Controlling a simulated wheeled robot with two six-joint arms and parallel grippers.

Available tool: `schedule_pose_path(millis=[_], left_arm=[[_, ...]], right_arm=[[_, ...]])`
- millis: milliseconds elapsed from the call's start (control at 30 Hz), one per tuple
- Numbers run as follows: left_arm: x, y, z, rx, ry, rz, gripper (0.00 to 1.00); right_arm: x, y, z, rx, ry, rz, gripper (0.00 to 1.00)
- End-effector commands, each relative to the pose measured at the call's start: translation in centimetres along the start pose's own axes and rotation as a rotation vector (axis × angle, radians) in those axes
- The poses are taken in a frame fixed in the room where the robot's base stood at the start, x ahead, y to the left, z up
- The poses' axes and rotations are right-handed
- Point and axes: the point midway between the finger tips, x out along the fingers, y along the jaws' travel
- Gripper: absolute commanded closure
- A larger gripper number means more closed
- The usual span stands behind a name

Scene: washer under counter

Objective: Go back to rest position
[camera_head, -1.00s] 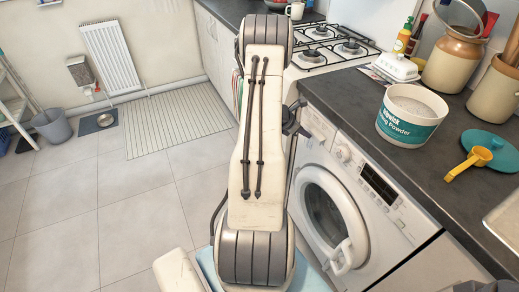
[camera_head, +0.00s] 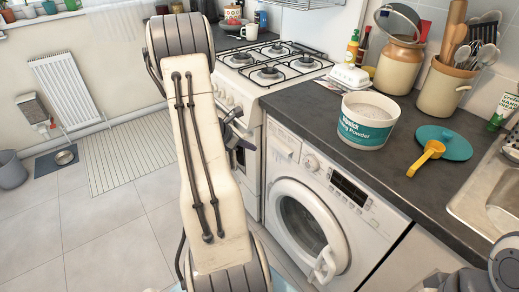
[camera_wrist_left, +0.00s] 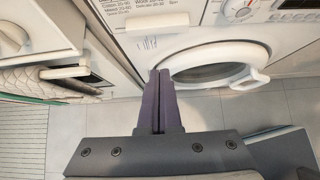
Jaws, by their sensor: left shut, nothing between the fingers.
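My left arm rises in front of the camera in the head view. Its left gripper (camera_head: 236,130) is partly hidden behind the pale arm link, between the cooker and the washing machine (camera_head: 384,232). In the left wrist view the two dark fingers of the left gripper (camera_wrist_left: 160,76) are together with nothing between them. They point toward the washer's round door (camera_wrist_left: 262,52), which appears closed. I cannot tell from the view whether the fingertips touch it. Part of my right arm shows at the lower right of the head view; its gripper is not visible.
The dark counter (camera_head: 300,100) holds a washing powder tub (camera_head: 366,128), a yellow scoop (camera_head: 427,157), a teal lid (camera_head: 455,146) and jars. The cooker (camera_head: 240,95) stands left of the washer. Open tiled floor (camera_head: 110,240) lies to the left.

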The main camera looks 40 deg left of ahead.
Motion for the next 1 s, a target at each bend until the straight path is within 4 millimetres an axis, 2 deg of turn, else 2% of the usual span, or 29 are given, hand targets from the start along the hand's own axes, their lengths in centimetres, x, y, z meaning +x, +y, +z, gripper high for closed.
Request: schedule_pose_path(millis=[133, 433, 567, 667, 767, 800, 867, 900, 1000], left_arm=[[-1.3, 0.0, 0.0, 0.000, 0.001, 0.001, 1.00], [-1.3, -0.3, 0.2, 0.008, 0.002, -0.007, 1.00], [-0.8, -2.7, 2.4, 0.110, 0.011, -0.060, 1.00], [-0.2, -7.4, 5.6, 0.301, 0.026, -0.162, 1.00], [-0.1, -14.2, 9.1, 0.576, 0.038, -0.302, 1.00], [-0.3, -17.2, 10.1, 0.695, 0.040, -0.361, 1.00], [-0.9, -21.6, 11.3, 0.882, 0.040, -0.452, 1.00], [-1.6, -24.6, 11.9, 1.011, 0.036, -0.513, 1.00], [-3.8, -31.6, 12.5, 1.337, 0.015, -0.665, 1.00]], right_arm=[[-0.1, 0.0, 0.0, 0.000, 0.000, 0.000, 0.51], [-0.1, 0.0, 0.0, 0.000, 0.000, 0.000, 0.51], [-0.5, 0.0, 0.0, 0.000, 0.000, 0.000, 0.51], [-1.1, -0.1, -0.1, 0.000, 0.000, 0.000, 0.51], [-1.9, -0.1, -0.1, 0.000, 0.000, 0.000, 0.51], [-2.1, -0.1, -0.1, 0.000, 0.000, 0.000, 0.51], [-2.6, -0.2, -0.1, 0.000, 0.000, 0.000, 0.51], [-2.9, -0.2, -0.1, 0.000, 0.000, 0.000, 0.51], [-3.7, -0.3, -0.2, 0.000, 0.000, 0.000, 0.51]])
